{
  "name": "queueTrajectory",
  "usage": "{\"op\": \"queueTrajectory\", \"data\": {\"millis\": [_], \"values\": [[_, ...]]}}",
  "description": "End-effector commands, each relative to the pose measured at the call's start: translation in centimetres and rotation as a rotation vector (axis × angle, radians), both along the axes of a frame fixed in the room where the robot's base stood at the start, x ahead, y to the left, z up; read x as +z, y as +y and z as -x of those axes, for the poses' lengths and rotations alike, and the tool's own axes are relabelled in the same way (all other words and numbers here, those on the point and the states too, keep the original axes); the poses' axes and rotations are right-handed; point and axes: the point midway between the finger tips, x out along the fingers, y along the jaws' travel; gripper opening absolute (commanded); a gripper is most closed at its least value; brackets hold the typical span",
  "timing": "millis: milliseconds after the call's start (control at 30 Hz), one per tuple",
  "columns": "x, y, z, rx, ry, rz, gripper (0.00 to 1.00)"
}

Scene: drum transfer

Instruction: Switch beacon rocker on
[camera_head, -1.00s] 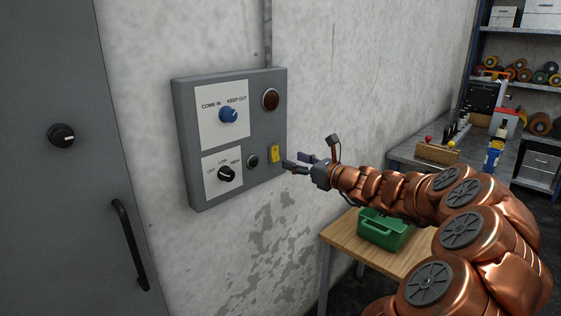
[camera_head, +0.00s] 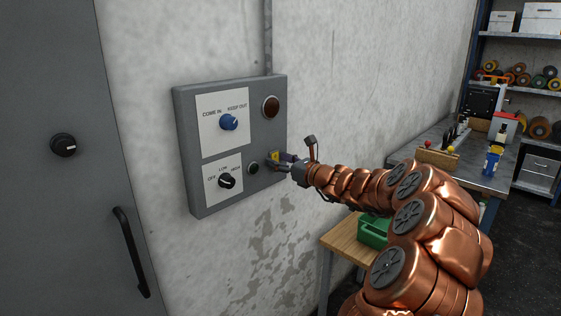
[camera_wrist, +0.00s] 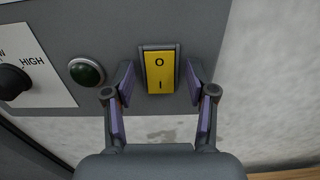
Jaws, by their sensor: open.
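The yellow rocker (camera_wrist: 160,73), marked O at the top and I at the bottom, is on the lower right of the grey wall panel (camera_head: 190,150). In the head view the rocker (camera_head: 274,156) is partly hidden by my gripper (camera_head: 277,164). In the wrist view my gripper (camera_wrist: 160,85) is open, with one finger on either side of the rocker and nothing between them but the rocker's face. I cannot tell whether the fingers touch the panel. A dark red lamp (camera_head: 271,107) is above the rocker and looks unlit.
A dark green round button or lamp (camera_wrist: 87,70) is close left of the fingers. A black OFF/LOW/HIGH knob (camera_head: 227,181) and a blue COME IN/KEEP OUT knob (camera_head: 229,122) are further left. A wooden table with a green case (camera_head: 373,232) is below my arm.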

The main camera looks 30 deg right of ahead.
Motion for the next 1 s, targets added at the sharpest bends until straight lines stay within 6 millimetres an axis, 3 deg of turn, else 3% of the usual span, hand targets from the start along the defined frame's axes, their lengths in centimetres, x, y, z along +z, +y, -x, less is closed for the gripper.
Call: {"op": "queueTrajectory", "data": {"millis": [100, 633, 1000], "values": [[0.02, -0.01, 0.02, 0.000, 0.000, 0.000, 0.54], [0.03, 0.00, 0.04, 0.000, 0.000, 0.000, 0.00], [-0.25, 0.04, 0.01, 0.002, -0.058, -0.014, 0.00]]}}
